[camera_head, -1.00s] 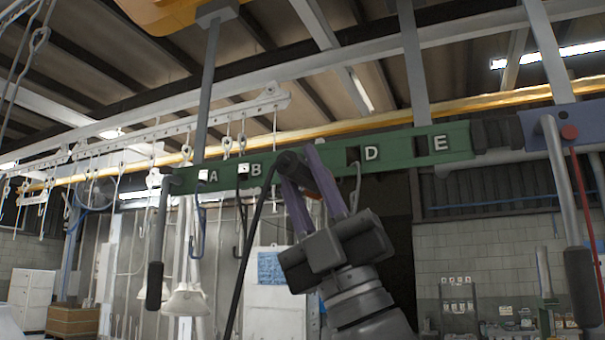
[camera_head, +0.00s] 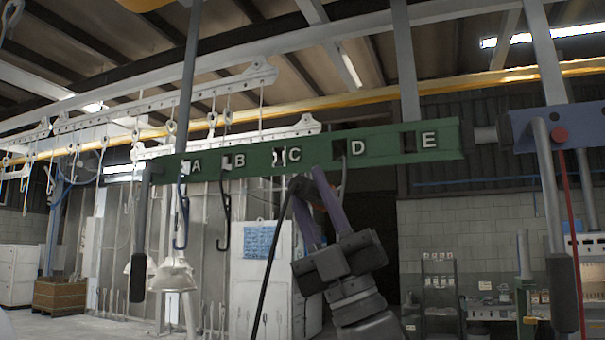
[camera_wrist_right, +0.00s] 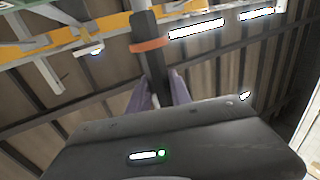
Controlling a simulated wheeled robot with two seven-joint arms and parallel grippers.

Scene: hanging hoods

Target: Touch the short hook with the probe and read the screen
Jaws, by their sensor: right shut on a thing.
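A green rail (camera_head: 312,152) marked A to E hangs across the head view. A blue hook (camera_head: 183,215) hangs under A and a dark hook (camera_head: 224,215) under B. A hook part (camera_head: 341,149) shows at the slot left of D; its lower part is hidden behind my right gripper. I cannot tell which hook is the short one. My right gripper (camera_head: 318,195) has purple fingers shut on a dark probe (camera_head: 299,187) with a black cable, just below C. The probe's orange band (camera_wrist_right: 150,45) shows in the wrist view. No readable screen shows. My left gripper is out of view.
A grey bar with a dark grip (camera_head: 139,244) hangs at the rail's left end. Another dark grip (camera_head: 562,292) hangs at the right, beside a red cord (camera_head: 572,215). White lamps (camera_head: 172,274) hang lower left.

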